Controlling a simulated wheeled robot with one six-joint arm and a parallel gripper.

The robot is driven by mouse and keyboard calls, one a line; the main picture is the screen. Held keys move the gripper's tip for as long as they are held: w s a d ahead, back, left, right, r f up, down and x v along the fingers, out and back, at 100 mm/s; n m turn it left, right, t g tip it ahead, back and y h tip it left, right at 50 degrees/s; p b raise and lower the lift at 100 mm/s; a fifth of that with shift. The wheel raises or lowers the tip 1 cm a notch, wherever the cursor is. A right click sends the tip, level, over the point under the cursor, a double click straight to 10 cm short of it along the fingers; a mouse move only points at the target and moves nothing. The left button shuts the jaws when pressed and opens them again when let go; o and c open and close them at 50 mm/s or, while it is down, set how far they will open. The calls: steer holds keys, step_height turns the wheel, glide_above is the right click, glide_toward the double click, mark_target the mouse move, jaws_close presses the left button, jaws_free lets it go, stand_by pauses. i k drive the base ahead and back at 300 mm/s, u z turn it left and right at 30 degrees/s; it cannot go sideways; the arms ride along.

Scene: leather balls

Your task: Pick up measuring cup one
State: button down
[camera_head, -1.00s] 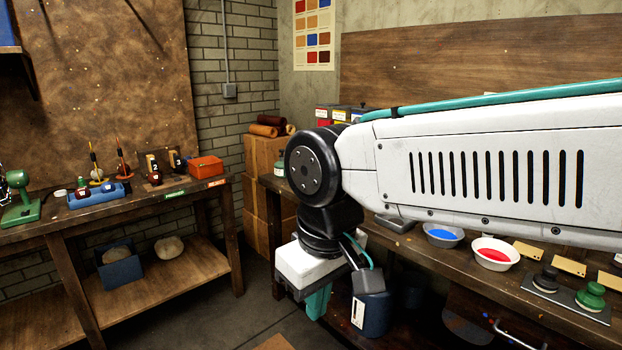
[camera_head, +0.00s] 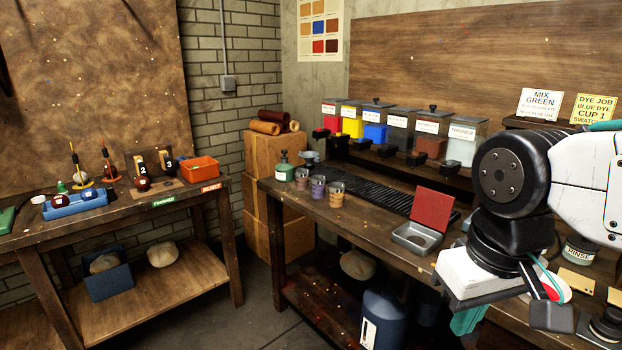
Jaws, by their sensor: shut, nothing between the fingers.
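Three small measuring cups stand in a row on the right-hand workbench: a left cup (camera_head: 301,178), a middle cup (camera_head: 317,188) and a right cup (camera_head: 336,195). They are see-through, with purplish to brownish-orange tints. I cannot read any number on them, so I cannot tell which is cup one. My gripper (camera_head: 467,321) is at the lower right, in front of the bench, well to the right of the cups and apart from them. Its teal fingers point down, shut and empty.
Behind the cups is a black grate (camera_head: 375,193) below labelled dye bins (camera_head: 374,125). A green bottle (camera_head: 284,168) stands left of the cups. A tin with an open red lid (camera_head: 432,211) lies between cups and gripper. A blue drum (camera_head: 384,318) stands below the bench.

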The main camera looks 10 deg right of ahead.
mark_target(302, 175)
steer(key=i, duration=0.85)
steer(key=z, duration=0.25)
steer(key=k, duration=0.35)
steer(key=u, duration=1.6)
steer(key=i, duration=1.35)
steer(key=z, duration=0.65)
steer(key=i, duration=0.6)
steer(key=z, duration=0.5)
